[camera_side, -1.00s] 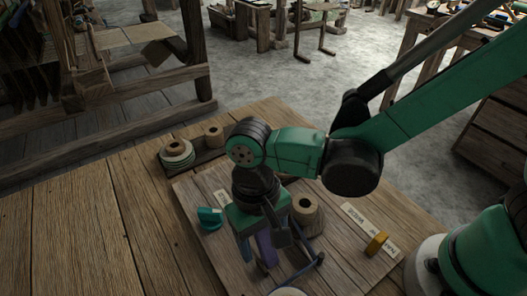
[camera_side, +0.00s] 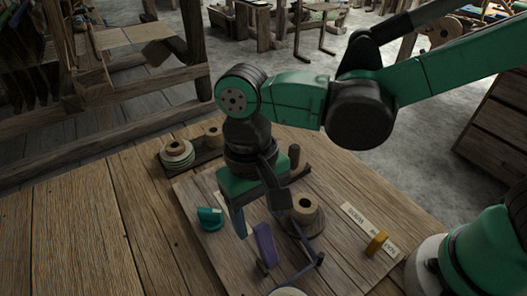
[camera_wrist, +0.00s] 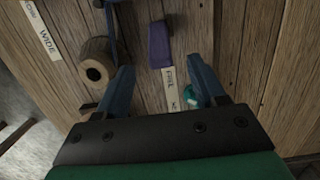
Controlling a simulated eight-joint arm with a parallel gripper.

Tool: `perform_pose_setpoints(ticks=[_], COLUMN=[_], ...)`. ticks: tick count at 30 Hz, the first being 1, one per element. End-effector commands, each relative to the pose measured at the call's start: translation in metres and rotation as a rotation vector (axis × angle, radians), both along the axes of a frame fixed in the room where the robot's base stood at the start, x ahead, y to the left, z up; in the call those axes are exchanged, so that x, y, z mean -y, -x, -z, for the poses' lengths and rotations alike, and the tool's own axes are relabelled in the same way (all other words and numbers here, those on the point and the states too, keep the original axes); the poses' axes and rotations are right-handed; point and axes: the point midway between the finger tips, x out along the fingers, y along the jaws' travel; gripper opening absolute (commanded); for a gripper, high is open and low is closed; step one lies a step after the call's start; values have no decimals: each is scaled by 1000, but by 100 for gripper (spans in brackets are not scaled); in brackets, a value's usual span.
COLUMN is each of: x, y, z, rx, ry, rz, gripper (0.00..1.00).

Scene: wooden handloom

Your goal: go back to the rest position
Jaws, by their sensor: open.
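My gripper (camera_side: 262,222) hangs above the wooden board on the table, its blue fingers pointing down. In the wrist view my gripper (camera_wrist: 162,80) is open, with nothing held between its fingers. A purple piece (camera_side: 265,244) lies on the board below and apart from the fingers. In the wrist view the purple piece (camera_wrist: 160,44) shows beyond the fingertips. Part of the far finger is hard to make out in the side view.
A thread spool (camera_side: 306,212) stands right of my gripper, and a teal piece (camera_side: 210,218) lies left. A yellow block (camera_side: 376,243) sits by a label strip (camera_side: 367,226). More spools (camera_side: 176,153) stand at the back left. The table's left part is clear.

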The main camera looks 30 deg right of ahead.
Motion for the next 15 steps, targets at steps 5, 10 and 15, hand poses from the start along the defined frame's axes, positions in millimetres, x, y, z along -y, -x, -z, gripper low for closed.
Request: perform_pose_setpoints(ticks=[5, 10, 15], x=[1, 22, 81], y=[-1, -12, -33], z=[0, -10, -30], rx=[3, 70, 282], ry=[-2, -47, -119], rz=[1, 15, 33], gripper=[63, 63, 63])
